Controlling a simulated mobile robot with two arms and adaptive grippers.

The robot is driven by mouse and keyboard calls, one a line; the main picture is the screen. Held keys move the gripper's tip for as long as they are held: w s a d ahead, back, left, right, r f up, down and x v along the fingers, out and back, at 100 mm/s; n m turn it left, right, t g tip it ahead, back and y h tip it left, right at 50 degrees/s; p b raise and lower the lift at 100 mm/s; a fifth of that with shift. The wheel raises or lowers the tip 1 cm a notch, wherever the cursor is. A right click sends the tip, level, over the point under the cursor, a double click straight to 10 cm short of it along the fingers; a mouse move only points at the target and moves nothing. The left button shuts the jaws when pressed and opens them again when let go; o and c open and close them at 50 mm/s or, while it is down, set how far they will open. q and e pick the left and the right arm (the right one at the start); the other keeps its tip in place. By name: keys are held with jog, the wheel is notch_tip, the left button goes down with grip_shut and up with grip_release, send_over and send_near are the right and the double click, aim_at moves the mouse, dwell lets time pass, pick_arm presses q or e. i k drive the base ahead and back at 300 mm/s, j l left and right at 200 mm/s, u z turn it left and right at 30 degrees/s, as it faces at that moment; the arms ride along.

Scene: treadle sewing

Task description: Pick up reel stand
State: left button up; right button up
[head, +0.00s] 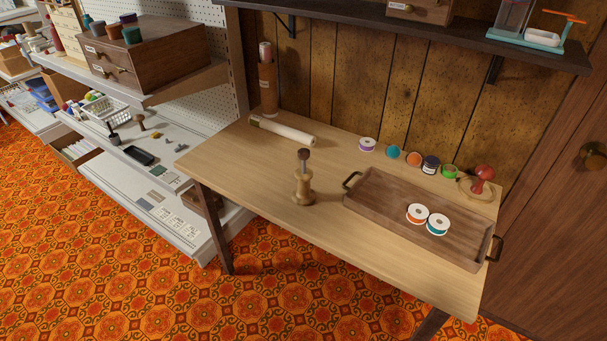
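A turned wooden stand (303,188) with a spool-like body and a dark knob on top stands upright near the middle of the wooden table (240,165); it looks like the reel stand, though no label shows. It stands left of the wooden tray, apart from it, with bare table around it. Neither of my grippers is in view.
A wooden tray (385,222) with dark handles holds two thread reels (438,224). Several reels (367,145) and a red-knobbed piece (483,179) line the back. A pale roll (283,131) lies back left. A shelf (440,35) overhangs the table's back. The table's front left is clear.

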aim_at(304, 196)
jog(key=i+j+z, duration=0.1)
jog(key=z, duration=0.3)
jog(key=i+j+z, duration=0.1)
jog(key=j+z, duration=0.45)
jog(key=z, duration=0.2)
jog(key=i+j+z, duration=0.1)
jog(key=j+z, duration=0.25)
jog(key=l, duration=0.1)
